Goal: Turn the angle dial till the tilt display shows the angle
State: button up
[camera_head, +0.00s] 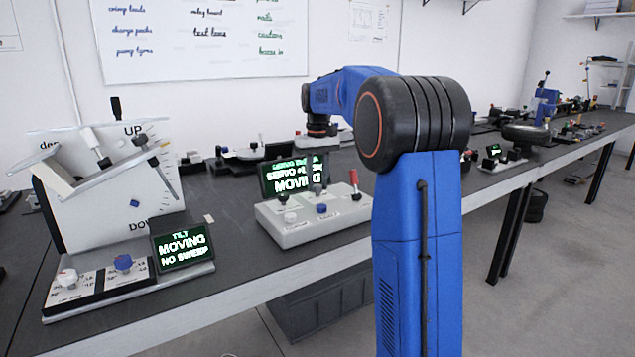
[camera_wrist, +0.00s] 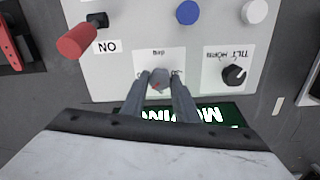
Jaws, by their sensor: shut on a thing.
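In the wrist view my gripper (camera_wrist: 160,88) is shut on the angle dial (camera_wrist: 160,75), a small grey knob with a red mark; its upside-down label is too small to read surely. The dial sits on a light control box (camera_wrist: 110,75), which stands mid-bench in the head view (camera_head: 295,236). In the wrist view the display (camera_wrist: 205,113) is mostly hidden by my gripper. No angle figure is surely readable.
A dark knob (camera_wrist: 235,75) marked "TILT HORN", a blue knob (camera_wrist: 187,12), a white knob (camera_wrist: 255,12) and a red-capped lever (camera_wrist: 77,40) surround the dial. At left, a tilt rig (camera_head: 110,190) has a screen (camera_head: 183,245) reading "TILT MOVING NO SWEEP".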

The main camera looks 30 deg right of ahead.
aim_at(317, 185)
dwell(0.4)
jog(key=o, duration=1.1)
jog(key=shift+c, duration=0.2)
notch_tip(317, 185, up, 17)
jog(key=shift+r, duration=0.2)
